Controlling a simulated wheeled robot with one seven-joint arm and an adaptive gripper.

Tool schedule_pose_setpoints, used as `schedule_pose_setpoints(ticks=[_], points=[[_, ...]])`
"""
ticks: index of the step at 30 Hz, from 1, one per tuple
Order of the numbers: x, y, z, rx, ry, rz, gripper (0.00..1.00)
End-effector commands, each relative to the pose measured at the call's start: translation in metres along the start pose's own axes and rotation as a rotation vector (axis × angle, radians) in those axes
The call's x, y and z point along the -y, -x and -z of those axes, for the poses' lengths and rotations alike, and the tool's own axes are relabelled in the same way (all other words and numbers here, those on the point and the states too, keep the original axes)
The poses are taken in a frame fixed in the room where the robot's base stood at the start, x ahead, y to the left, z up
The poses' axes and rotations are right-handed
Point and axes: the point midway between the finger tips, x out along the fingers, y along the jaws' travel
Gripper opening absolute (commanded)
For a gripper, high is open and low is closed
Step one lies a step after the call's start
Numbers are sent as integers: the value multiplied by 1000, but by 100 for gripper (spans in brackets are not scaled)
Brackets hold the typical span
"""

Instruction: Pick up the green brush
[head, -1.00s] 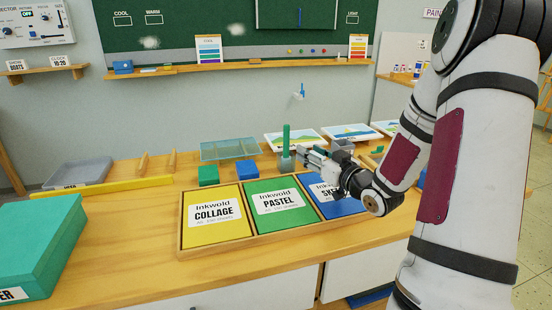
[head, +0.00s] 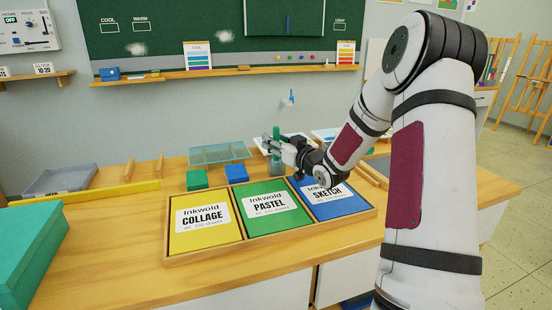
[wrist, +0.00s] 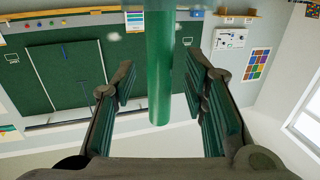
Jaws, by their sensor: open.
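The green brush (head: 276,132) stands upright on the table behind the pad tray. Its top shows above my gripper, and a greyish part shows below. My gripper (head: 268,143) reaches it from the right, level with its upper half. In the wrist view the green handle (wrist: 160,65) runs down between the two open fingers of my gripper (wrist: 162,95). Gaps show on both sides of the handle, so neither finger appears to touch it.
A wooden tray (head: 172,259) holds yellow, green and blue paper pads in front of the brush. Green (head: 197,180) and blue (head: 237,175) blocks and a translucent tray (head: 206,155) lie to its left. A large teal box (head: 30,250) fills the left front.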

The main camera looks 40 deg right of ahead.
Motion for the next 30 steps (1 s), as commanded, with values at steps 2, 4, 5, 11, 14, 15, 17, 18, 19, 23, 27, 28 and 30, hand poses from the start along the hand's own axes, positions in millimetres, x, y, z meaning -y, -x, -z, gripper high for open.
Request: schedule_pose_setpoints(ticks=[2, 4, 5, 11, 14, 15, 17, 18, 19, 23, 27, 28, 30], points=[[0, -1, 0, 0, -1, 0, 40], [0, -1, 0, 0, -1, -1, 40], [0, -1, 0, 0, -1, -1, 40], [0, 0, 0, 0, 0, -1, 6], [0, 0, 0, 0, 0, -1, 0], [0, 0, 0, 0, 0, -1, 0], [0, 0, 0, 0, 0, -1, 0], [0, 0, 0, 0, 0, -1, 0], [0, 0, 0, 0, 0, -1, 0], [0, 0, 2, 0, 0, -1, 0], [0, 0, 19, -2, 3, 0, 0], [0, 0, 24, -2, 4, -1, 0], [0, 0, 38, -2, 4, -1, 0]])
